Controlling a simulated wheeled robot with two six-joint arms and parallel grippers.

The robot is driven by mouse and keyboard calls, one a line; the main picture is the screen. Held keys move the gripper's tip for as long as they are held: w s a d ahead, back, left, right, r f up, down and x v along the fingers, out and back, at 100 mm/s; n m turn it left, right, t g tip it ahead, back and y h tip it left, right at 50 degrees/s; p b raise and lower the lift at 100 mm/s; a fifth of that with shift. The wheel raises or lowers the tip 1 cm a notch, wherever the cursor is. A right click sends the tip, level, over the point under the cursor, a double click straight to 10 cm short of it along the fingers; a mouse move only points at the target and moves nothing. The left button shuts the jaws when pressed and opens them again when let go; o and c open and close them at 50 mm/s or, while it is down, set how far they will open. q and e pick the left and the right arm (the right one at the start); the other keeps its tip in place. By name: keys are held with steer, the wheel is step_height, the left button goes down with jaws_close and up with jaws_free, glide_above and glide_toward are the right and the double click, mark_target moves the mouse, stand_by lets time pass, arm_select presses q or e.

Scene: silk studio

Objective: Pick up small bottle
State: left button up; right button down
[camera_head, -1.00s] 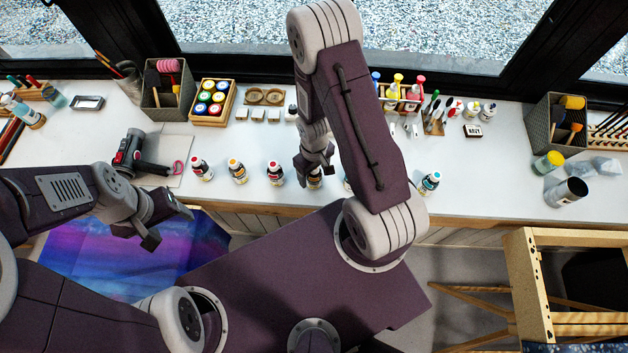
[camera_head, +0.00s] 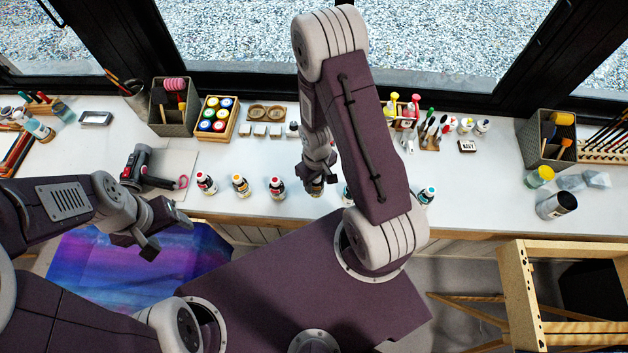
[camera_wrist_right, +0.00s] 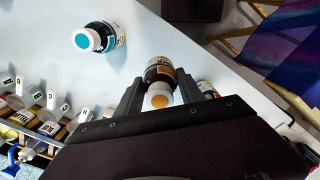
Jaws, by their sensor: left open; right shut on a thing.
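My right gripper (camera_head: 316,186) is shut on a small bottle. In the right wrist view the bottle (camera_wrist_right: 160,73), with an orange-topped white cap and dark body, sits between the two fingers (camera_wrist_right: 160,90). In the head view the gripper mostly hides it; whether its base touches the table cannot be told. Similar small bottles stand in a row: one with a red cap (camera_head: 205,184), one with an orange cap (camera_head: 241,186), another red-topped one (camera_head: 277,188) and a cyan-capped one (camera_head: 426,196), also in the wrist view (camera_wrist_right: 105,38). My left gripper (camera_head: 138,245) is open and empty, off the table's front edge.
The white table (camera_head: 245,160) runs below the window. Several jars in a wooden tray (camera_head: 215,118), a grey caddy (camera_head: 172,110), another caddy (camera_head: 545,140) and paint bottles in a rack (camera_head: 405,110) stand toward the back. A wooden frame (camera_head: 520,300) stands at the lower right.

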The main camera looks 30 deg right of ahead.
arm_select(q)
step_height(320, 180, up, 11)
steer(key=p, duration=1.2)
steer(key=shift+s, duration=0.15)
arm_select(e)
steer(key=s+d+r, duration=0.5)
steer(key=s+r, duration=0.1)
steer(key=s, duration=0.3)
steer(key=shift+s+d, duration=0.25)
